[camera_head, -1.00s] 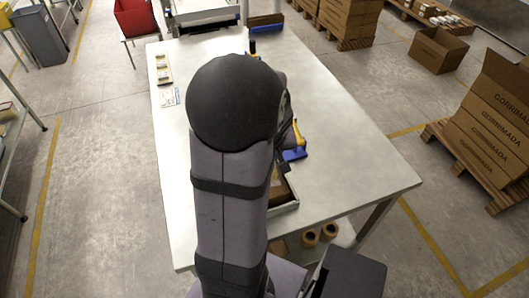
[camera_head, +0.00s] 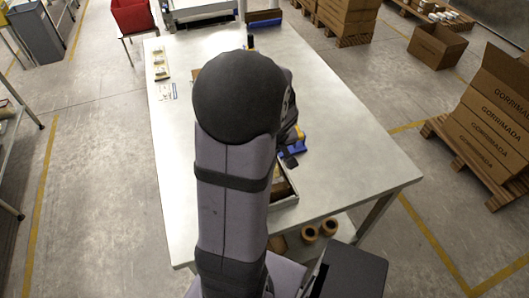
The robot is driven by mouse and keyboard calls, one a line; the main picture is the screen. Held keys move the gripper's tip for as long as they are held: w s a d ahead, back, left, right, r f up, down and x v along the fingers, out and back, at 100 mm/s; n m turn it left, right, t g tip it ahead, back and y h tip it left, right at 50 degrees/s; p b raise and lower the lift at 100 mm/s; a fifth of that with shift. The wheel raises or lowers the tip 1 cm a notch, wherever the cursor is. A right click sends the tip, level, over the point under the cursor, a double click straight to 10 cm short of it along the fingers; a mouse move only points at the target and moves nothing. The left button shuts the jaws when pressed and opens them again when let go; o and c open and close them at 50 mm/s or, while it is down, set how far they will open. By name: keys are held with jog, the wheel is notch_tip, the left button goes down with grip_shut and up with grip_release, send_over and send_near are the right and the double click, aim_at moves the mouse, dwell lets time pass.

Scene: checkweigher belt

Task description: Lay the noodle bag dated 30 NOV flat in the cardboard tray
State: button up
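My arm stands upright across the middle of the view and hides much of the table behind it. Past its right edge, a blue and dark piece with a yellow part (camera_head: 291,150) shows low over the table. It seems to belong to my gripper, but its fingers cannot be made out. A light-rimmed container with brown inside (camera_head: 284,190) is partly hidden by my arm; I cannot tell if it is the cardboard tray. No noodle bag or date can be made out.
The pale table (camera_head: 350,165) is clear on its right side. Small packs on a strip (camera_head: 161,64) and a white card (camera_head: 168,91) lie at the far left. Brown rolls (camera_head: 309,233) sit on the shelf below. A red bin (camera_head: 132,15) stands beyond the table.

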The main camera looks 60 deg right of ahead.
jog(key=shift+f, duration=0.3)
jog(key=o, duration=1.3)
jog(key=shift+c, duration=0.3)
jog(key=shift+c, duration=0.2)
jog(key=shift+w+a+b, duration=0.15)
jog(key=shift+b, duration=0.2)
jog(key=shift+r, duration=0.15)
jog(key=shift+r+p, duration=3.85)
jog(key=shift+r, duration=1.05)
jog(key=shift+m, duration=0.3)
